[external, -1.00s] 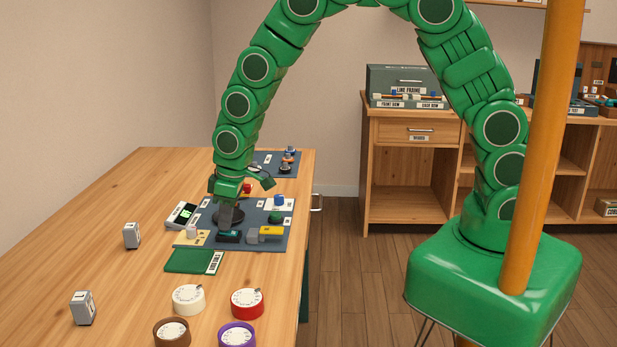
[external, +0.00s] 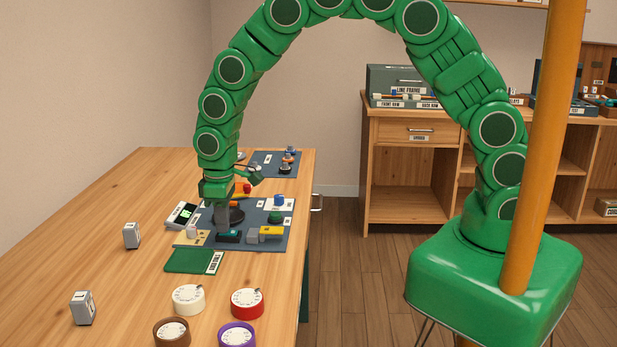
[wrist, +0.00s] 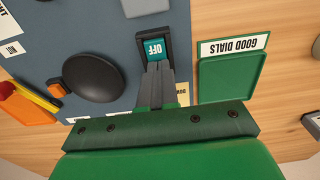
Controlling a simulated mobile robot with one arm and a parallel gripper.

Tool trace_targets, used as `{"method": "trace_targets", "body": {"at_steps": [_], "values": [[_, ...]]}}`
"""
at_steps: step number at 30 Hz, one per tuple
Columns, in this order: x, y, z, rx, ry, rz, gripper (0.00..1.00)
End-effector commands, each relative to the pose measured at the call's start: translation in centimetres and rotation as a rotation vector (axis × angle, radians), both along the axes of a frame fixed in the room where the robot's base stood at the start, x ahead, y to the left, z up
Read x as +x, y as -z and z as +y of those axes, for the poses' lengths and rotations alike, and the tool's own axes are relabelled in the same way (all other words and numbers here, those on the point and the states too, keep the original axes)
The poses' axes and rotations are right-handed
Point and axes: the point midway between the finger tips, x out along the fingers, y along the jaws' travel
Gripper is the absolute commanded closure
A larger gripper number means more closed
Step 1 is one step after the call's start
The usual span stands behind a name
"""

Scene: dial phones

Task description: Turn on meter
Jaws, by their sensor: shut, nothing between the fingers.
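The meter (external: 183,215) is a pale box with a dark screen showing green marks, at the left edge of the blue-grey mat. A teal rocker switch marked OFF (wrist: 154,50) sits in a dark housing; it also shows at the mat's front in the external view (external: 230,237). My gripper (wrist: 158,68) is shut and empty, its fingertips at the near end of the switch in the wrist view. In the external view my gripper (external: 222,228) points down just behind the switch. Whether the fingertips touch it I cannot tell.
A black round disc (wrist: 90,78) lies beside the fingers. A green GOOD DIALS tray (wrist: 228,78) lies on the other side. A grey and yellow block (external: 267,234) is right of the switch. Several dials, including a red one (external: 247,303), stand at the table's front.

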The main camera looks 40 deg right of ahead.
Motion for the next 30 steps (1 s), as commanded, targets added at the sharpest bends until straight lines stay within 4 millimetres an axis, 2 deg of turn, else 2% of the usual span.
{"method": "trace_targets", "body": {"at_steps": [1, 13, 30], "values": [[-0.1, 1.1, -0.1, -0.02, 0.0, 0.021, 1.0], [-0.6, 1.5, -0.5, -0.032, 0.001, 0.035, 1.0], [-2.6, 2.1, -2.5, -0.058, 0.001, 0.066, 1.0]]}}
